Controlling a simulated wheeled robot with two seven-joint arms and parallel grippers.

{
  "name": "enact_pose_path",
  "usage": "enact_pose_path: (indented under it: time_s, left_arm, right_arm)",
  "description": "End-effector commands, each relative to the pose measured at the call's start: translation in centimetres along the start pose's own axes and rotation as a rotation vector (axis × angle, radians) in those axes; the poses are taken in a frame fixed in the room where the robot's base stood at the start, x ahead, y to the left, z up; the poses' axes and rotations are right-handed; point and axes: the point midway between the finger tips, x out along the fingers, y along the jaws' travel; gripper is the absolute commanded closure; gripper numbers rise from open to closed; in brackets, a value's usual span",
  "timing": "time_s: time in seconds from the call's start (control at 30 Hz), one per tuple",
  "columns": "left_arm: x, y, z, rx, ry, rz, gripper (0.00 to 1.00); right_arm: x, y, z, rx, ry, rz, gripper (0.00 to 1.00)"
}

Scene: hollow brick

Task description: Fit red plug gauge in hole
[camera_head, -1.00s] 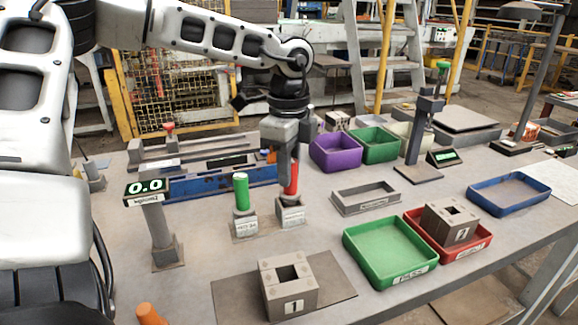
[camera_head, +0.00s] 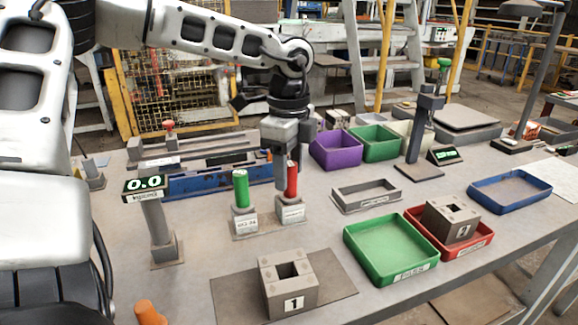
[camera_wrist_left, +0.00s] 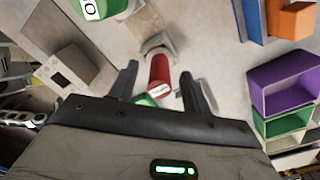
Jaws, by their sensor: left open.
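The red plug gauge (camera_head: 292,180) stands upright in its grey holder (camera_head: 291,209) near the middle of the bench. My left gripper (camera_head: 281,172) points down at it, and its fingers partly overlap it in the head view. In the left wrist view the red gauge (camera_wrist_left: 159,72) shows between the two spread fingers of my open left gripper (camera_wrist_left: 158,78), with gaps at both sides. The hollow brick marked 1 (camera_head: 290,298) lies on a dark mat (camera_head: 335,282) at the front, its square hole facing up and empty. My right gripper is not in view.
A green plug gauge (camera_head: 241,190) stands in a holder just left of the red one. A display post (camera_head: 160,225) is farther left. A green tray (camera_head: 348,243) and a red tray (camera_head: 482,246) holding another brick (camera_head: 450,224) are at right. Purple (camera_head: 335,150) and green bins stand behind.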

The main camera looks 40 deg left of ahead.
Motion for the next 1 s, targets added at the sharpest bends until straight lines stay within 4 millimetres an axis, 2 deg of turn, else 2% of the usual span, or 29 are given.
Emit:
enact_pose_path:
  time_s: [0.03, 0.13, 0.3, 0.7, 0.9, 1.0]
  left_arm:
    - [0.1, 0.0, 0.0, 0.000, 0.000, 0.001, 0.52]
    - [0.0, 0.0, 0.0, 0.000, 0.000, 0.001, 0.52]
    - [0.0, 0.0, 0.0, 0.000, 0.000, 0.001, 0.52]
    - [-10.2, -0.1, 0.0, -0.002, -0.002, -0.006, 0.52]
    - [-14.0, 0.0, 0.0, -0.001, 0.000, -0.004, 0.52]
    - [-15.1, 0.0, 0.0, -0.001, -0.001, -0.002, 0.52]
  right_arm:
    - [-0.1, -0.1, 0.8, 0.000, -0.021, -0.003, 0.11]
    - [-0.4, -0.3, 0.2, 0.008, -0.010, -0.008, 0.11]
    - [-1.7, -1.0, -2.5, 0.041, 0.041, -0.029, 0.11]
    - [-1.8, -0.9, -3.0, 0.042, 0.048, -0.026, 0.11]
    - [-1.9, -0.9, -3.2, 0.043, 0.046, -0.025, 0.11]
    - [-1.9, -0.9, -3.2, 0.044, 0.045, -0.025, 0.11]
